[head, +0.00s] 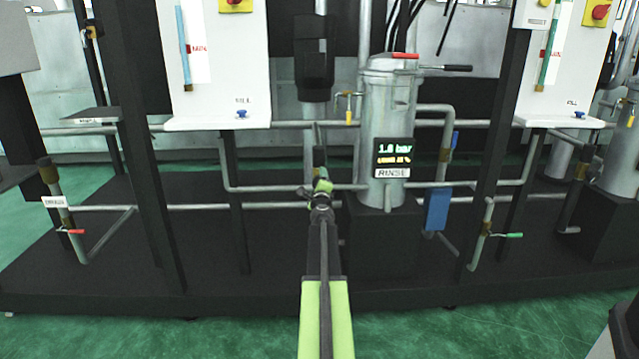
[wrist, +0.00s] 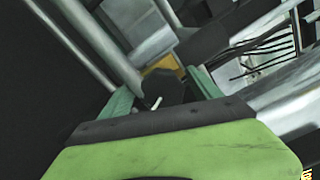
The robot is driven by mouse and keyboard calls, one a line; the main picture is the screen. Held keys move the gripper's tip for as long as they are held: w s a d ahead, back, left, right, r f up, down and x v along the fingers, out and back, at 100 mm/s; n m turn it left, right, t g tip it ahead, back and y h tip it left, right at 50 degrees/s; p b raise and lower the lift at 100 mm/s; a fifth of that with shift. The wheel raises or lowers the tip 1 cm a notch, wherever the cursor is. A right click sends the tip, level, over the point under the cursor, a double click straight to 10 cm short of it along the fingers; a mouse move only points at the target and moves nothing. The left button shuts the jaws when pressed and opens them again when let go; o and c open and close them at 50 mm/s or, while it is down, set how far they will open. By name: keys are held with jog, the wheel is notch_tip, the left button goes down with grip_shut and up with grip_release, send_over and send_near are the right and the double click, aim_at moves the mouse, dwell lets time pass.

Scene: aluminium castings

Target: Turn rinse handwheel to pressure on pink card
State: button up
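The rinse vessel (head: 385,120) is a grey upright cylinder right of centre in the head view. Its dark display (head: 393,151) reads 1.0 bar, above a RINSE label (head: 391,173). My gripper (head: 321,182) reaches to the pipework left of this vessel. In the wrist view, my gripper's two green fingers (wrist: 160,92) stand apart on either side of a dark wheel-like part with a white mark (wrist: 155,103), apparently the handwheel. I cannot tell whether the fingers press on it. A brass-coloured piece (wrist: 166,64) shows behind it. I cannot make out a pink card.
Pipes (head: 270,187) run across the skid at gripper height. Dark posts (head: 142,140) stand left and right. A white panel (head: 215,95) hangs at upper left. A red-handled valve (head: 72,231) is at far left and a green-handled valve (head: 507,235) at right. Green floor (head: 220,335) in front is clear.

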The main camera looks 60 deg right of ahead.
jog(key=shift+s, duration=0.1)
jog(key=shift+s+a, duration=0.2)
jog(key=shift+a, duration=0.05)
jog(key=v, duration=1.6)
jog(key=shift+a, duration=0.35)
jog(key=shift+s, duration=0.15)
jog(key=w+d+n, duration=0.3)
jog(key=d+n, duration=0.2)
jog(key=n, duration=0.1)
jog(key=w+d+n, duration=0.3)
jog(key=d+n, duration=0.1)
jog(key=n, duration=0.2)
jog(key=w+d+n, duration=0.4)
jog(key=d+n, duration=0.1)
jog(key=n, duration=0.1)
jog(key=shift+d+n, duration=0.3)
jog(key=shift+n, duration=0.1)
